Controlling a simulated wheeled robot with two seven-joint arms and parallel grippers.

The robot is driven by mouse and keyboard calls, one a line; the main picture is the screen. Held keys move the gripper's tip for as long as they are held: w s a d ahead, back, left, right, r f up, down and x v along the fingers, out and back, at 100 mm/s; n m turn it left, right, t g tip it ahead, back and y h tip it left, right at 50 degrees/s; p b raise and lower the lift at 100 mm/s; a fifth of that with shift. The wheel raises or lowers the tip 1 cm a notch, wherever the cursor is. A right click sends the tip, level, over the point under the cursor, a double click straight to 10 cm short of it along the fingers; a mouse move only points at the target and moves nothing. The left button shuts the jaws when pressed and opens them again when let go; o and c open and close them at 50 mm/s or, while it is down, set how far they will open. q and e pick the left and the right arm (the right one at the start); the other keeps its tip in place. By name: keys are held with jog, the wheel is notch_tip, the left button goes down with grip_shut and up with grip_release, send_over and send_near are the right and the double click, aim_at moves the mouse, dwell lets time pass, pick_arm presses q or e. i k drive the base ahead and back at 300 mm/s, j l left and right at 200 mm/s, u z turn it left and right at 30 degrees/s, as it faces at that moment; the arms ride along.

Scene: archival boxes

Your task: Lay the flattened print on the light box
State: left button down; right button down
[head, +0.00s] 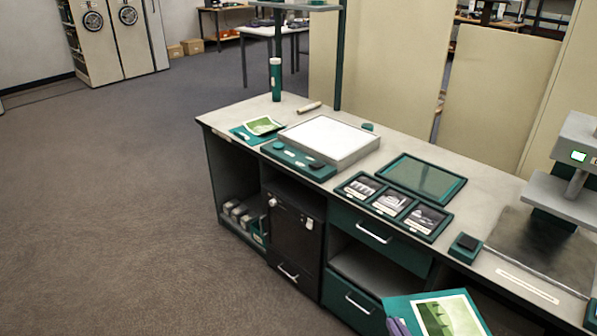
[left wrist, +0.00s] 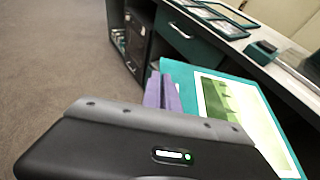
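The print (head: 450,315) is a green landscape picture with a pale border on a teal backing sheet, low in the head view. It looks flat and is off the bench, in front of its front edge. My left gripper (head: 398,327) has purple fingers at the sheet's left edge and appears shut on it. The left wrist view also shows the fingers (left wrist: 165,93) at the edge of the print (left wrist: 240,115). The light box (head: 330,136), with a bare white top in a grey frame, stands on the bench further back. My right gripper is out of view.
A second green picture on teal (head: 263,126) lies left of the light box. A teal control panel (head: 298,162) sits before it. Framed photos (head: 390,202), a dark green tray (head: 422,179) and a press (head: 570,190) stand to the right. A post (head: 340,60) rises behind.

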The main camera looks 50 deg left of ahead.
aim_at(331, 133)
jog(key=j, duration=1.25)
jog(key=k+j, duration=0.1)
jog(key=j, duration=1.2)
